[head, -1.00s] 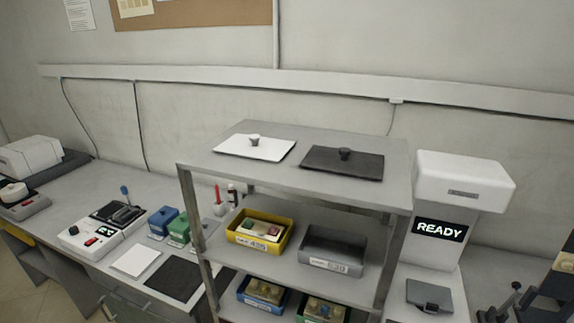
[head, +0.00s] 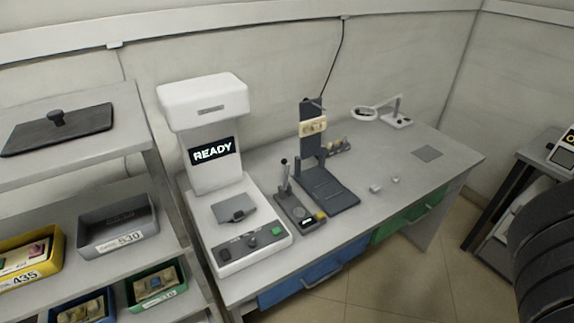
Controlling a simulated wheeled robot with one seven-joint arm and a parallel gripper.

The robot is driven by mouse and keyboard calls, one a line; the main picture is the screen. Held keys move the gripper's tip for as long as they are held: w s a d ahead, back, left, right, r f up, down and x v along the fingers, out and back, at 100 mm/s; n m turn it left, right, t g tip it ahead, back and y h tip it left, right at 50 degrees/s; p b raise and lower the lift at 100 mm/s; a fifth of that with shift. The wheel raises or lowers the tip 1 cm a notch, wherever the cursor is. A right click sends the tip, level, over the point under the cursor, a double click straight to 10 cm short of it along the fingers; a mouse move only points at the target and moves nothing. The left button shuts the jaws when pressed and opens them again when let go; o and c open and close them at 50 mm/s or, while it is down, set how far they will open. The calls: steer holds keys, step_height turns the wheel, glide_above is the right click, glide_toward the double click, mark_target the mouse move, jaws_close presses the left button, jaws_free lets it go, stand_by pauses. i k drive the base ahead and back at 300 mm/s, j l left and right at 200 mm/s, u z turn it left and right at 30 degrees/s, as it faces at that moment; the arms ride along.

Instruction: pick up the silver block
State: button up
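Two small pale grey blocks lie on the grey bench, right of the dark stand. The nearer, larger one (head: 375,188) looks like a silver block, and a smaller one (head: 395,180) lies just behind it to the right. At this size I cannot tell for sure which is the silver block. Both rest on the bench top with nothing touching them. My gripper is not in view.
The dark stand (head: 329,187) and a small lever device (head: 299,208) stand left of the blocks. Further left is the white READY machine (head: 234,247). The rack (head: 128,190) is at left.

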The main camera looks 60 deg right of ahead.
mark_target(374, 189)
steer(key=l+z, duration=0.25)
steer(key=z, duration=0.25)
steer(key=l+z, duration=0.3)
steer(key=z, duration=0.15)
steer(key=k+z, duration=0.1)
steer(key=z, duration=0.4)
steer(key=l+z, duration=0.1)
steer(key=k+l+u, duration=0.15)
steer(key=l, duration=0.2)
steer(key=k+l+u, duration=0.15)
steer(key=l, duration=0.15)
steer(key=k+l+u, duration=0.15)
steer(key=l, duration=0.15)
